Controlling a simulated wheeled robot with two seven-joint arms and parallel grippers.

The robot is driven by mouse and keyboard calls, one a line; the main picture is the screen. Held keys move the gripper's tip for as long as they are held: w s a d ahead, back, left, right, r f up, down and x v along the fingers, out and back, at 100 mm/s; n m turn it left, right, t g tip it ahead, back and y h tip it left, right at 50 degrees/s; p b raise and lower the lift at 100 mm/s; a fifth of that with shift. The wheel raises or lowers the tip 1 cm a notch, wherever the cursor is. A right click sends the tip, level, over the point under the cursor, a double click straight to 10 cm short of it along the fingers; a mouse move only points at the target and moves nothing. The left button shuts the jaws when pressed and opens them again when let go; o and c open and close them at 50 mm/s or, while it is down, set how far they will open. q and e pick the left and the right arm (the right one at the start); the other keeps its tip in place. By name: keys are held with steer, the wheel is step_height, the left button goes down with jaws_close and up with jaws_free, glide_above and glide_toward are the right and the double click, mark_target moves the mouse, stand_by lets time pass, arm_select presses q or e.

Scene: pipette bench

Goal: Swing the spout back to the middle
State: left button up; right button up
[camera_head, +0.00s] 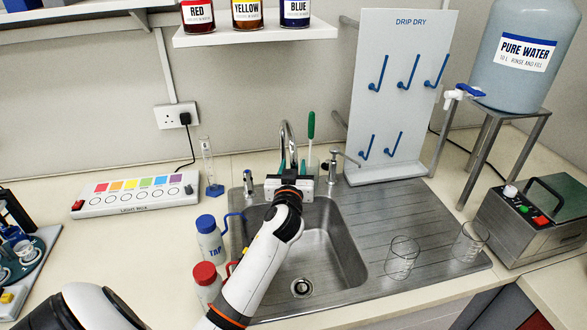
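The spout (286,132) is a silver gooseneck tap rising at the back edge of the steel sink (335,235). Its top bend shows; its lower part and outlet are largely hidden by my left gripper. My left gripper (292,165) is at the spout, its two dark teal fingers apart, one on each side of the tube. I see a gap between fingers and tube, though contact is hard to judge. How far the spout is turned is hard to tell here. My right gripper is not in view.
Tap levers stand left (248,183) and right (332,168) of the spout. A green-handled tool (311,126) stands close behind. Wash bottles (209,240) stand left of the sink. Glass beakers (402,258) and the drip-dry board (400,120) are right.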

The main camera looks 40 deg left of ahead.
arm_select(q)
steer(key=shift+d, duration=0.1)
steer(key=shift+s+d+f, duration=0.1)
steer(key=shift+s+d, duration=0.1)
steer(key=shift+s, duration=0.1)
steer(key=b+v, duration=0.3)
steer(key=v, duration=0.8)
steer(key=shift+s, duration=0.2)
